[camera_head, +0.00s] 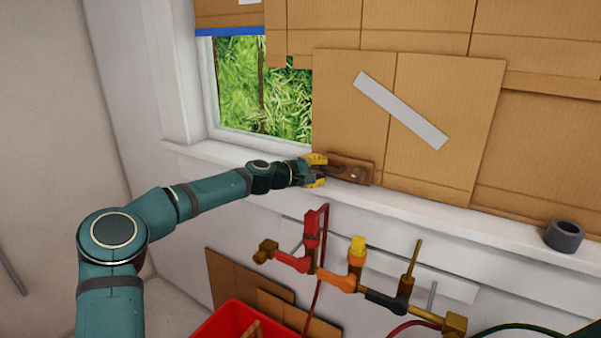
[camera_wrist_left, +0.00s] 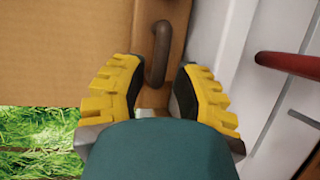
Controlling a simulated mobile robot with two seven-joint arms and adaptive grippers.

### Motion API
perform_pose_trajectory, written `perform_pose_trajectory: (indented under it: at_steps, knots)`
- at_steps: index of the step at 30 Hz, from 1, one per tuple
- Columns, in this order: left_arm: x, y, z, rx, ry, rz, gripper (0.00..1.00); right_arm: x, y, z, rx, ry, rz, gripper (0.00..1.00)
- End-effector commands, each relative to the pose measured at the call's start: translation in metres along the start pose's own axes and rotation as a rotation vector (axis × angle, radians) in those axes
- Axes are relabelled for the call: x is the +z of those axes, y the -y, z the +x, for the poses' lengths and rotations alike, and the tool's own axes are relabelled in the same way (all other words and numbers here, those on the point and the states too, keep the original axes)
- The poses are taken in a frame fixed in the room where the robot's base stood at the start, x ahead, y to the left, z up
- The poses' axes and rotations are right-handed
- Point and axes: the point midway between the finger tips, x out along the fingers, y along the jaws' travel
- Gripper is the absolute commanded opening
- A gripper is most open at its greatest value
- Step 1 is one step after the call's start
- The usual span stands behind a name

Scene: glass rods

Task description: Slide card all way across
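The cardboard card (camera_head: 430,100) with a diagonal strip of grey tape covers the right part of the window; the left part is uncovered. A small wooden block with a dark handle (camera_head: 357,174) sits at the card's lower left, by the sill. My left gripper (camera_head: 321,171), with yellow fingertips, is at the block's left end. In the left wrist view the fingers are apart, with the curved handle (camera_wrist_left: 161,50) in line with the gap between them. I cannot tell whether a finger touches it. My right gripper is not in view.
A white sill (camera_head: 430,208) runs below the card, with a dark ring (camera_head: 564,236) at its right. Below are pipes with a red valve (camera_head: 312,228) and a yellow valve (camera_head: 357,247), and a red bin (camera_head: 228,322). Green grass (camera_head: 240,85) shows through the open window part.

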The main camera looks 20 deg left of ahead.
Motion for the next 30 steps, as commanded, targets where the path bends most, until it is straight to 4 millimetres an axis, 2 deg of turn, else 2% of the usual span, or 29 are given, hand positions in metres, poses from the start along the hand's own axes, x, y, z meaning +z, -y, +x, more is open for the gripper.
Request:
perform_pose_trajectory:
  at_steps: [1, 9, 15, 21, 30]
  knots:
    - [-0.002, 0.0, -0.011, -0.001, -0.004, 0.001, 0.29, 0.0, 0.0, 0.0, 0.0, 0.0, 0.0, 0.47]
    - [-0.002, 0.0, -0.061, -0.001, -0.005, 0.002, 0.29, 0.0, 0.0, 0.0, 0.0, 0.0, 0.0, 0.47]
    - [-0.002, 0.0, -0.087, 0.0, -0.004, 0.002, 0.29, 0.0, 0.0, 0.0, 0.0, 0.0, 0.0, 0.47]
    - [-0.001, -0.001, -0.097, 0.001, -0.003, 0.002, 0.29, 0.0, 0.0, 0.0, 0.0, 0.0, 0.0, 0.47]
    - [-0.001, -0.001, -0.098, 0.001, -0.003, 0.002, 0.29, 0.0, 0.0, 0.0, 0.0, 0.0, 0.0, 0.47]
